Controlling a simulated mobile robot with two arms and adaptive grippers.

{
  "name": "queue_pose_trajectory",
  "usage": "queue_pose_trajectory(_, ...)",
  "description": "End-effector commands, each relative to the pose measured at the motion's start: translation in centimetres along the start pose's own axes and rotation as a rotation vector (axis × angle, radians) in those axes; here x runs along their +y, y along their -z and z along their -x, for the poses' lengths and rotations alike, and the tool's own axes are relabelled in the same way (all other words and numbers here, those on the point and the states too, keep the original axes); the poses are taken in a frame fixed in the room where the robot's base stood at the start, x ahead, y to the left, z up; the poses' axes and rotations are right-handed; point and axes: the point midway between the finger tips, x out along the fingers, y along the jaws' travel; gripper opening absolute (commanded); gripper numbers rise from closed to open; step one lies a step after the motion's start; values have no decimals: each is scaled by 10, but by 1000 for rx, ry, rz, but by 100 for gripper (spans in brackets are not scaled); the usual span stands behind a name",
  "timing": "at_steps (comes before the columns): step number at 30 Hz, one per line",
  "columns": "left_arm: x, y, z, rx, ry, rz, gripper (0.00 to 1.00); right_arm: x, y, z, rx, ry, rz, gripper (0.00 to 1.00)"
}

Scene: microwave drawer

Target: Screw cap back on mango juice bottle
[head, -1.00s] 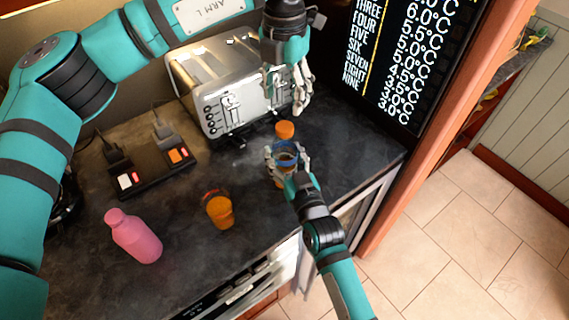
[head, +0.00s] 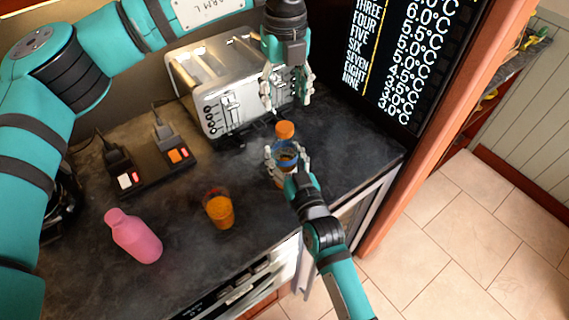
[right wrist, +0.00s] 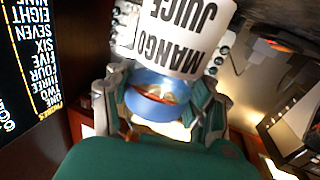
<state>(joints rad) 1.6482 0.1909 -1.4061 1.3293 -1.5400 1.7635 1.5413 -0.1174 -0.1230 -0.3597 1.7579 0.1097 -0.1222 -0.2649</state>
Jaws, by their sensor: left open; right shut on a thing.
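Whether the cap's thread is engaged cannot be told. My right gripper (head: 286,160) is shut around the bottle's body from the front.
A silver toaster (head: 230,85) stands behind, beside a power strip (head: 150,177). A black display board (head: 400,65) is at the right.

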Motion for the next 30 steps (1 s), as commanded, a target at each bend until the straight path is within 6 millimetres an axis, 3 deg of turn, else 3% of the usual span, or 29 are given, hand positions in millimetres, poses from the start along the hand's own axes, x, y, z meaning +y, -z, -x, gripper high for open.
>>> queue_pose_trajectory(9, 0, 0, 0, -1, 1, 678, 54, 0, 0, 0, -1, 0, 0, 0)
queue_pose_trajectory(15, 0, 0, 0, 1, -1, 939, 54, 0, 0, 0, -1, 0, 0, 0)
queue_pose_trajectory(30, 0, 0, -1, 1, -1, 1022, 54, 0, 0, 0, -1, 0, 0, 0)
